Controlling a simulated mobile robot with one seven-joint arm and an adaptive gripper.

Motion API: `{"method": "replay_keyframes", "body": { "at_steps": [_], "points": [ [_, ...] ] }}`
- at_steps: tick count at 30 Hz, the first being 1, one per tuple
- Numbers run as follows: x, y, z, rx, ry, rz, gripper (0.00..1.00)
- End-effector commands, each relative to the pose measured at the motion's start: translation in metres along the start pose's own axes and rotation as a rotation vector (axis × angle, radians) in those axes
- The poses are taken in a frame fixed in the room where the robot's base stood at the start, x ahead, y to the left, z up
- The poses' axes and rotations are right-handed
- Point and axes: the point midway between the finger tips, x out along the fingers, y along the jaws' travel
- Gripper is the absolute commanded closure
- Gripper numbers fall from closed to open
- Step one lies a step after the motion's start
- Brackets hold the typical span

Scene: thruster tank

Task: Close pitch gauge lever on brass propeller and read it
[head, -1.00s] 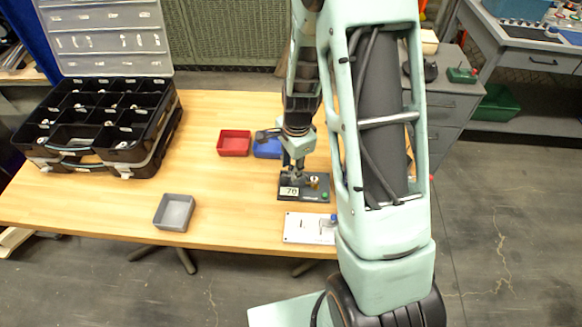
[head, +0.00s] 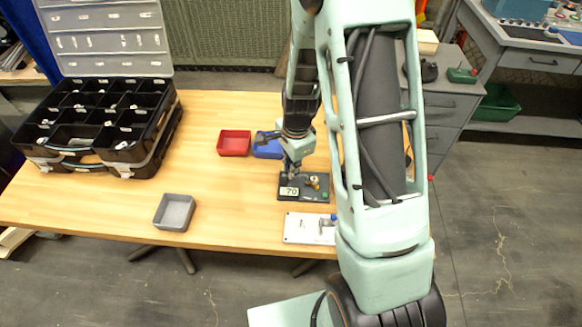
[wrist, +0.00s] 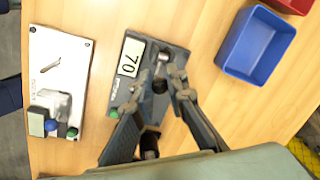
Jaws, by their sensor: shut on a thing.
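In the head view my gripper (head: 291,172) is low behind the display. The fingers hide part of the gauge and the exact contact.
A white plate with a fixture (head: 305,228) lies in front of the gauge. A red bin (head: 234,143), a blue bin (head: 267,150) and a grey tray (head: 174,212) stand on the table. A black open organizer (head: 100,120) is at left. The table middle is clear.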

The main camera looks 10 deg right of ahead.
Motion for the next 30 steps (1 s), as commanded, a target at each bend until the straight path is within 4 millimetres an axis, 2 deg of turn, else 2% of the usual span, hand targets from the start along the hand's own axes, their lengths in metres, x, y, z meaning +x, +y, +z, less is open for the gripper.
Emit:
{"method": "replay_keyframes", "body": {
  "at_steps": [8,30],
  "points": [
    [-0.002,-0.001,0.004,-0.008,0.028,0.029,1.00],
    [-0.002,-0.005,0.014,-0.038,0.239,0.180,1.00]
  ]
}}
